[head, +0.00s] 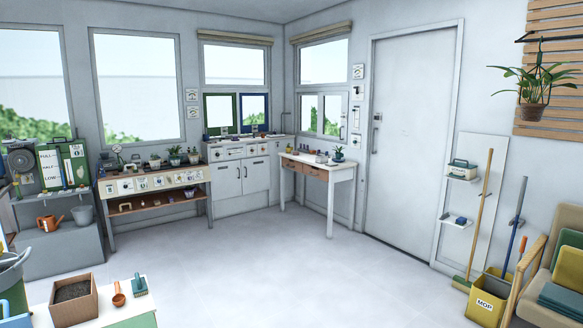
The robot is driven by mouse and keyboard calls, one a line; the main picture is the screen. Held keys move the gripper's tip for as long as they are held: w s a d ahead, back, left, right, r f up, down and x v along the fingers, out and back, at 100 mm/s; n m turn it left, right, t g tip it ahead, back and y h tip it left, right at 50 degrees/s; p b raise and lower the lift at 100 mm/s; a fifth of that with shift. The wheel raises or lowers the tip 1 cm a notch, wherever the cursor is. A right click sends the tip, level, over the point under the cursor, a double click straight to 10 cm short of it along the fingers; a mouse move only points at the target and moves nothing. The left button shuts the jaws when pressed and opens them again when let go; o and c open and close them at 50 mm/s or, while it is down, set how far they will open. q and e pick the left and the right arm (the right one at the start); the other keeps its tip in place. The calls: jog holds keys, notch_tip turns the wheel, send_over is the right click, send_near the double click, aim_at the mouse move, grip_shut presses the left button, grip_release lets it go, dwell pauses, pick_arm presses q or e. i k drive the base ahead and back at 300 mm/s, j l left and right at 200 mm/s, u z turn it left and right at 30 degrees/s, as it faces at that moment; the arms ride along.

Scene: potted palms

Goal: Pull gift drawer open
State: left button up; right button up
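A white side table (327,170) stands against the back right wall, left of the door. Two brown wooden drawer fronts (288,164) show under its top, and both look shut. Any label that marks one as the gift drawer is too small to read. Another bench (150,182) at the back left has a row of drawer fronts with small picture cards, also too small to read. Neither of my grippers is in view.
The floor (260,265) between me and the side table is clear. A low table with a soil box (73,300) is at the front left. A yellow mop bucket (489,300) and a cushioned chair (550,270) stand at the right. A grey door (413,140) is shut.

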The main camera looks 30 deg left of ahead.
aim_at(298, 166)
jog(key=i+j+u, duration=0.25)
jog(key=i, duration=0.25)
jog(key=i+u, duration=0.25)
jog(key=i, duration=0.2)
jog(key=i+j+u, duration=0.1)
jog(key=i+u, duration=0.15)
jog(key=i, duration=0.35)
jog(key=i+u, duration=0.3)
jog(key=i, duration=0.35)
jog(key=i+l+u, duration=0.1)
jog(key=i+u, duration=0.15)
jog(key=i, duration=0.35)
jog(key=i+l+u, duration=0.25)
jog(key=i, duration=0.35)
jog(key=i+u, duration=0.15)
jog(key=i, duration=1.05)
jog(key=i+l+z, duration=0.2)
jog(key=i+z, duration=0.15)
jog(key=i, duration=0.35)
jog(key=i+z, duration=0.3)
jog(key=i, duration=0.45)
jog(key=i+j+z, duration=0.2)
jog(key=i+z, duration=0.15)
jog(key=i, duration=0.35)
